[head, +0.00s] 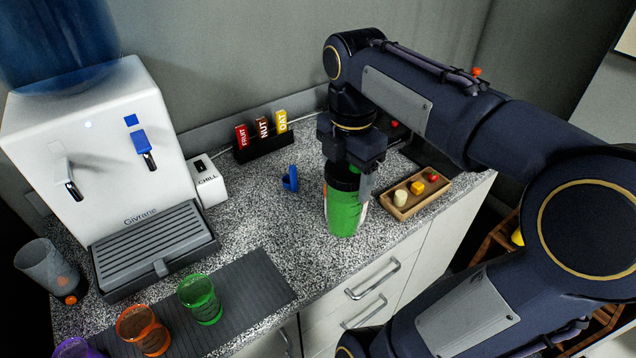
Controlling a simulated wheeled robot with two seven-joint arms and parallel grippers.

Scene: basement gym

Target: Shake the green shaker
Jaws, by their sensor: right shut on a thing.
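The green shaker (344,211) is in the middle of the head view, near the counter's front edge, with a dark top. My right gripper (352,167) comes down on it from above and is shut on it around the upper part. The fingers hide part of the shaker's top. The shaker looks about upright. I cannot tell whether its base touches the counter or is slightly above it. My left gripper is not in view.
A water dispenser (124,140) stands at left, beside a small white box (206,181). A wooden tray (423,197) with small pieces lies right of the shaker. A bar rack (265,147) stands behind.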

